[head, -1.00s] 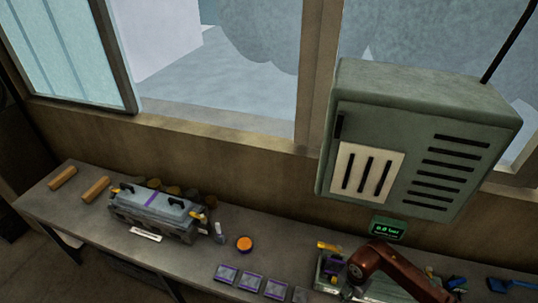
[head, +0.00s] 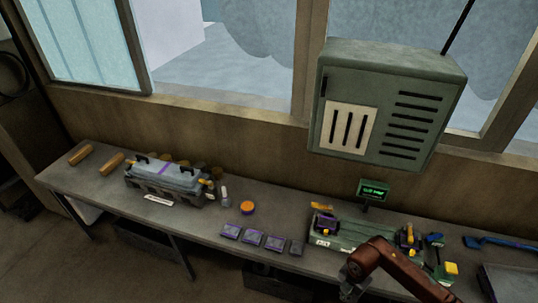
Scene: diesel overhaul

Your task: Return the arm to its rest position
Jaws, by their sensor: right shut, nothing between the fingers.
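My right arm (head: 395,263) is a brown-red link that comes in from the lower right, in front of the bench's front edge. My right gripper (head: 350,291) hangs at its end near the bottom of the head view, small and partly cut off. It is shut and holds nothing. My left gripper is not in view.
The long grey bench (head: 210,222) carries a grey engine block with black handles (head: 165,180), an orange-topped round tin (head: 247,208), several purple-edged pads (head: 252,237) and a green fixture (head: 345,232) behind my arm. A green cabinet (head: 430,75) hangs above. Floor shows in front.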

